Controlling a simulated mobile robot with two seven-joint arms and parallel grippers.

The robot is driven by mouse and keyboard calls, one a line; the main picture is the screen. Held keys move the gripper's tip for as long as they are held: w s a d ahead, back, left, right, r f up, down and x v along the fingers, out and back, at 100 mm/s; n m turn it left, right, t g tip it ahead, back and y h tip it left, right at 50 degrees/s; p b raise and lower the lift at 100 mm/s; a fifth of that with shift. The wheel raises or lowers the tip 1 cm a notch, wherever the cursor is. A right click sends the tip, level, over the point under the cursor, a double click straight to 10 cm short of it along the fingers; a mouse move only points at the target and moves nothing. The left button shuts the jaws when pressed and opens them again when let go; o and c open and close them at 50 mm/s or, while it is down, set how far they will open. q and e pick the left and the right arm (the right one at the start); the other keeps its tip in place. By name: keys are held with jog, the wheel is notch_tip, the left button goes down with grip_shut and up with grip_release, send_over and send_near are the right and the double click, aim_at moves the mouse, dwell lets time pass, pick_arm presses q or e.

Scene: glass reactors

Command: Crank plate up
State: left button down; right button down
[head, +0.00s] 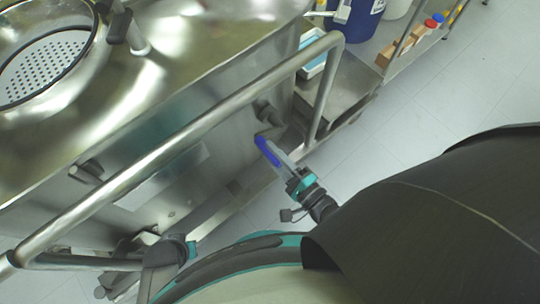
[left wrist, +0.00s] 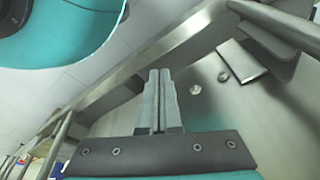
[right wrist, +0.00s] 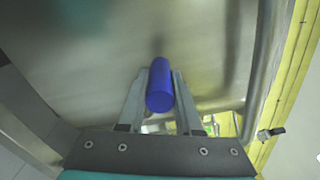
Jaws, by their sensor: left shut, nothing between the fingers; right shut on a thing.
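The crank has a blue cylindrical handle (head: 266,151) on a metal arm and shaft (head: 266,117) at the side of the steel reactor. My right gripper (head: 279,160) is shut on the handle. In the right wrist view the blue handle (right wrist: 160,88) lies between the two fingers, its end facing the camera. A perforated round plate (head: 42,70) shows inside the round opening on top of the reactor. In the left wrist view my left gripper (left wrist: 160,78) is shut and empty, in front of the reactor's lower side.
A bent steel rail (head: 190,130) runs along the reactor, above the crank. A shelf (head: 425,45) with boxes and a blue container (head: 357,18) stands at the top right. Light tiled floor (head: 480,85) lies free on the right.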

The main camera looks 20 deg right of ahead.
jog(key=shift+w+d+r+m, duration=0.1)
jog(key=shift+d+r+m, duration=0.1)
jog(key=shift+r+m, duration=0.25)
jog(key=shift+w+d+r+m, duration=0.1)
jog(key=shift+d+r+m, duration=0.1)
jog(key=shift+r+m, duration=0.25)
pick_arm(q)
jog(key=shift+w+d+r+b, duration=0.1)
jog(key=shift+w+r+b, duration=0.05)
jog(key=shift+r+b, duration=0.15)
pick_arm(e)
jog(key=w+d+r+m, duration=0.2)
jog(key=d+r+m, duration=0.1)
jog(key=d+m, duration=0.3)
jog(key=shift+w+d+r, duration=0.15)
jog(key=shift+w+d, duration=0.15)
jog(key=shift+d, duration=0.3)
jog(key=c, duration=0.6)
grip_release()
jog(key=shift+a, duration=0.1)
pick_arm(q)
jog(key=shift+f, duration=0.1)
pick_arm(e)
jog(key=shift+s, duration=0.1)
